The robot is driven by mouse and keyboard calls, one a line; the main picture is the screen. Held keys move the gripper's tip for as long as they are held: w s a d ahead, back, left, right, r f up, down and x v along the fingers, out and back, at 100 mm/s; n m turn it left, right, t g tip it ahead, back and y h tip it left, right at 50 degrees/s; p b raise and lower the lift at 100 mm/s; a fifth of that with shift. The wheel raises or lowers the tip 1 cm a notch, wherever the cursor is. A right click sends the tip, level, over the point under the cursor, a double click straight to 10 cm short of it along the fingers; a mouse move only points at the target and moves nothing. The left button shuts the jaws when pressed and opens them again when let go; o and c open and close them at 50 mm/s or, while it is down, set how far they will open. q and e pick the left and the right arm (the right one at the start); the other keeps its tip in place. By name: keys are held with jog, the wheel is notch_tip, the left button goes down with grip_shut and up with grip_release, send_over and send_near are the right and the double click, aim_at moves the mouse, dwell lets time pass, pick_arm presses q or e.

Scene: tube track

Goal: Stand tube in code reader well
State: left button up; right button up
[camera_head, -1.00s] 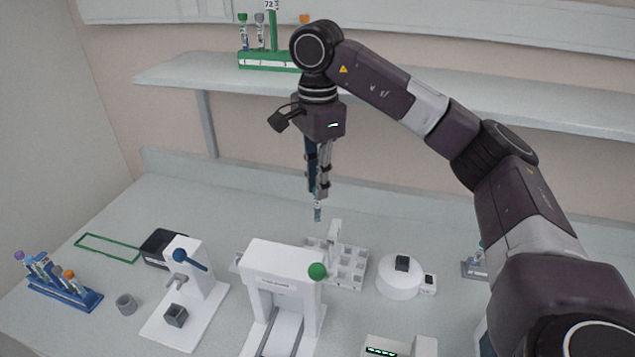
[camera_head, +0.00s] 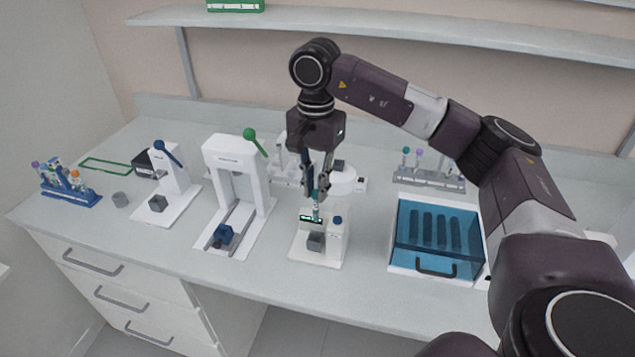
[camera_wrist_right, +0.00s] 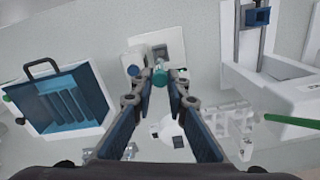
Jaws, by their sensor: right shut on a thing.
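My right gripper (camera_head: 317,192) is shut on a small tube (camera_head: 316,209) that hangs upright below the fingertips. In the right wrist view the tube (camera_wrist_right: 160,77) shows end-on with a green part, between the fingertips (camera_wrist_right: 160,90). The white code reader (camera_head: 329,256) has a green-lit display (camera_head: 311,219) and a grey block with the well (camera_head: 316,241). The tube is in front of the display and above the well, and looks apart from it. The reader also shows in the right wrist view (camera_wrist_right: 174,40). The inside of the well is hidden. My left gripper is out of view.
A white press with a green-knobbed lever (camera_head: 249,134) stands left of the reader. A blue-lidded box (camera_head: 437,238) stands right. A blue tube rack (camera_head: 70,190) is at the far left, and a grey rack (camera_head: 429,180) is behind the box. The counter's front edge is close.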

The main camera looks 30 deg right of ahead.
aim_at(315, 206)
jog(key=shift+w+f, duration=0.1)
jog(key=shift+f, duration=0.2)
jog(key=shift+w+d+f+b, duration=0.1)
jog(key=shift+w+f+b, duration=0.05)
jog(key=shift+f+b, duration=0.65)
jog(key=shift+f, duration=0.25)
jog(key=shift+f+b, duration=0.75)
jog(key=shift+f, duration=0.25)
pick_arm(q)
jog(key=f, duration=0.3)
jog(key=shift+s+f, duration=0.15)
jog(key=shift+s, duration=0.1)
pick_arm(e)
jog(key=shift+f, duration=0.1)
pick_arm(q)
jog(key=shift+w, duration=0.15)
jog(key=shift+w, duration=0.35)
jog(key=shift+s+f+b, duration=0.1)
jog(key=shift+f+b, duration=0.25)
jog(key=shift+b, duration=0.05)
pick_arm(e)
jog(key=shift+f, duration=0.45)
